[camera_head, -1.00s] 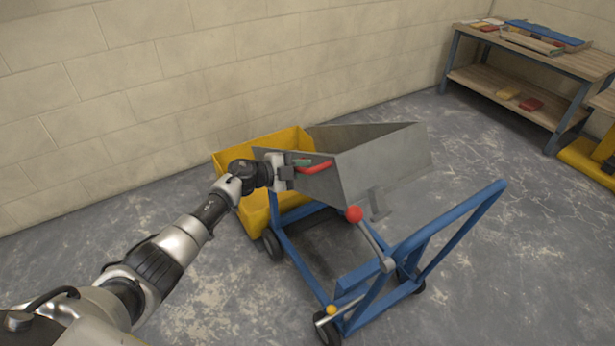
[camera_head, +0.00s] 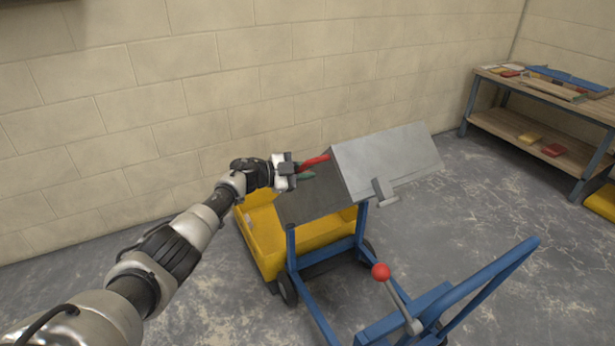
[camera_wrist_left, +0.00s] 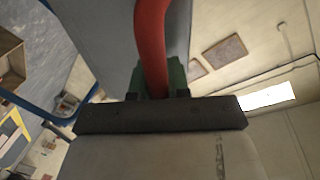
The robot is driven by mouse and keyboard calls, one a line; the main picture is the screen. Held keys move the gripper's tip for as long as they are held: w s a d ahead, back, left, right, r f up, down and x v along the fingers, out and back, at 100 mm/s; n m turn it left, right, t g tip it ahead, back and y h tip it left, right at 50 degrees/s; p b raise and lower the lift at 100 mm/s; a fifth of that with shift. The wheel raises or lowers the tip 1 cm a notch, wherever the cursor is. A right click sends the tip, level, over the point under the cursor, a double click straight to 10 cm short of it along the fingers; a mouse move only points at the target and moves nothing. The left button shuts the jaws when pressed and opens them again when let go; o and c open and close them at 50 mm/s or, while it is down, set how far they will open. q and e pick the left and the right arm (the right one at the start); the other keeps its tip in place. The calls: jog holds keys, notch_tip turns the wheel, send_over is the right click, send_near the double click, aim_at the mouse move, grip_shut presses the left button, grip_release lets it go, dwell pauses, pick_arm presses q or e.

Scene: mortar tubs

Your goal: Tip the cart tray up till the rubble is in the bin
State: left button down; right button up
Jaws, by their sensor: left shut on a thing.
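The grey metal cart tray (camera_head: 388,160) is tipped up steeply over the yellow bin (camera_head: 258,240), its underside turned to me. My left gripper (camera_head: 297,172) is shut on the red tray handle (camera_head: 317,161) at the tray's left side. In the left wrist view the red handle (camera_wrist_left: 152,40) runs up from between the green fingers (camera_wrist_left: 148,80). The tray's inside is turned away from me and the tray hides part of the bin. I cannot make out any rubble. My right gripper is not in view.
The blue cart frame (camera_head: 308,300) stands on the concrete floor, with a red-knobbed lever (camera_head: 381,272) and a blue push handle (camera_head: 495,285). A block wall (camera_head: 300,80) is behind the bin. A workbench (camera_head: 545,125) stands at the right. Floor between cart and bench is clear.

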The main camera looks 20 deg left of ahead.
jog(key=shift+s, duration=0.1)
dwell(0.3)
pick_arm(q)
jog(key=c, duration=1.1)
grip_release()
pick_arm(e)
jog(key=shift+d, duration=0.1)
pick_arm(q)
jog(key=shift+s+a, duration=0.1)
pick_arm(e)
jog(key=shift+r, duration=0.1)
pick_arm(q)
jog(key=shift+s+a, duration=0.25)
jog(key=p+v, duration=0.1)
jog(key=v, duration=0.9)
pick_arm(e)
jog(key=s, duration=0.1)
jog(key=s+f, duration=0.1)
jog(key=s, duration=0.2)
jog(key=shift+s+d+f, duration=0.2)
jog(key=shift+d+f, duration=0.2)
